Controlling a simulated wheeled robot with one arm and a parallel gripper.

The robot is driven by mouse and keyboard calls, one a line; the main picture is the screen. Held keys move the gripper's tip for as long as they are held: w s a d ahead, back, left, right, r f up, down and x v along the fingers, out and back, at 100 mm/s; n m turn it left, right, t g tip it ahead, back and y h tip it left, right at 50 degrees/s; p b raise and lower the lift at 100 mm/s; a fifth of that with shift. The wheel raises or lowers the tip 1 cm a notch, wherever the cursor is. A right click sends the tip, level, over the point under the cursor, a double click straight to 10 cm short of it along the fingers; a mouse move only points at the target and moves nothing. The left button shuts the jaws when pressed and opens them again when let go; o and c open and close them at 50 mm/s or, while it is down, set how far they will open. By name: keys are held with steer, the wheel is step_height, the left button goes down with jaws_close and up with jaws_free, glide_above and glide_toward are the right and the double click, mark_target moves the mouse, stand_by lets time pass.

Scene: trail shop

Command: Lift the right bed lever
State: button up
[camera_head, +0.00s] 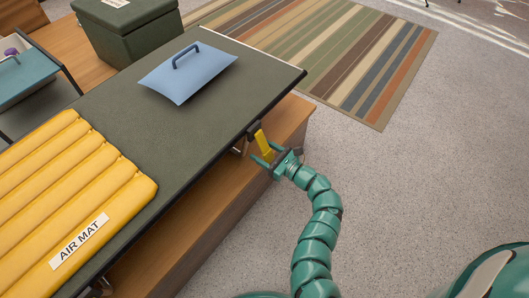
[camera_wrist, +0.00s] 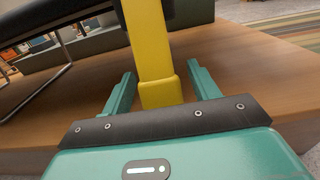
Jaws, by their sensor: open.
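The bed lever (camera_head: 263,142) is a yellow bar on the right side edge of the dark green bed (camera_head: 210,135), near its far corner. In the head view it slants down from a dark bracket. My teal gripper (camera_head: 271,155) is at the lever's lower end. In the wrist view, the yellow lever (camera_wrist: 155,65) runs down between the two open fingers of my gripper (camera_wrist: 158,92), with a gap on each side. The lever's lower tip reaches near the dark palm edge; I cannot tell whether it touches.
A yellow air mat (camera_head: 75,200) and a blue pillow (camera_head: 187,73) with a handle lie on the bed. A wooden platform (camera_head: 195,225) stands below. A green box (camera_head: 130,30) stands beyond. A striped rug (camera_head: 340,60) lies behind; the grey floor at right is clear.

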jaws_close()
